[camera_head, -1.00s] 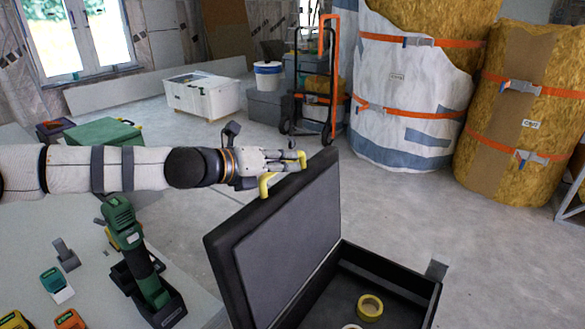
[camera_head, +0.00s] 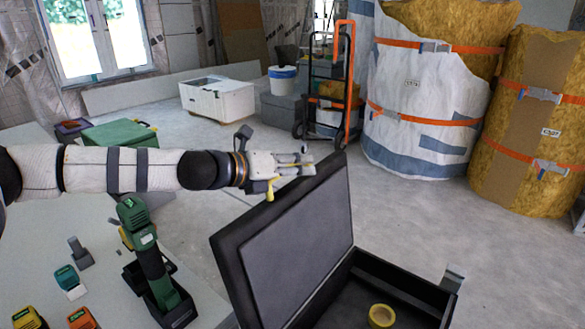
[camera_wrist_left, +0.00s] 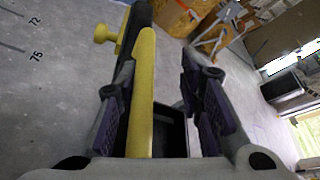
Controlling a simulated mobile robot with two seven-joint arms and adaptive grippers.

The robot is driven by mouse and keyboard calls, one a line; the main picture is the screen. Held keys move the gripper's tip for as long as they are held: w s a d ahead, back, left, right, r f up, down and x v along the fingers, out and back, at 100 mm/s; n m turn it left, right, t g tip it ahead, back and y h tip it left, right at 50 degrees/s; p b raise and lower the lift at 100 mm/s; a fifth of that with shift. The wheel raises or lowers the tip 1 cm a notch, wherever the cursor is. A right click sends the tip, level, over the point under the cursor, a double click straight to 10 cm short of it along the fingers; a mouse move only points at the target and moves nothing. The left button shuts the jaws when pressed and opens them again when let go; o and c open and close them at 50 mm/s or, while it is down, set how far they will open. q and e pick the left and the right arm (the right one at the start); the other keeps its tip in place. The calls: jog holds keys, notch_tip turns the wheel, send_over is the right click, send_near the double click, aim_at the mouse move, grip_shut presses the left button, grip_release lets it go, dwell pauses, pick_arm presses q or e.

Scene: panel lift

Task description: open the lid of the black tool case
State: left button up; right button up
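The black tool case (camera_head: 400,292) stands at the lower middle of the head view. Its lid (camera_head: 298,235) is up, leaning back to the left, and the open interior shows. My left gripper (camera_head: 306,163) is at the lid's upper edge, by the yellow handle (camera_head: 271,188). In the left wrist view the fingers (camera_wrist_left: 165,100) are apart, with a clear gap. The yellow handle (camera_wrist_left: 145,95) runs lengthwise close to the left-hand finger; I cannot tell whether they touch. My right gripper is not in view.
A yellow tape roll (camera_head: 381,315) lies in the case. A worktable (camera_head: 95,255) at left holds a green power tool (camera_head: 150,255) and several small packs. Wrapped insulation rolls (camera_head: 425,90) and a hand truck (camera_head: 340,85) stand behind. The floor right of the case is clear.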

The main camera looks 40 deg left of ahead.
pick_arm(q)
jog(key=v, duration=1.2)
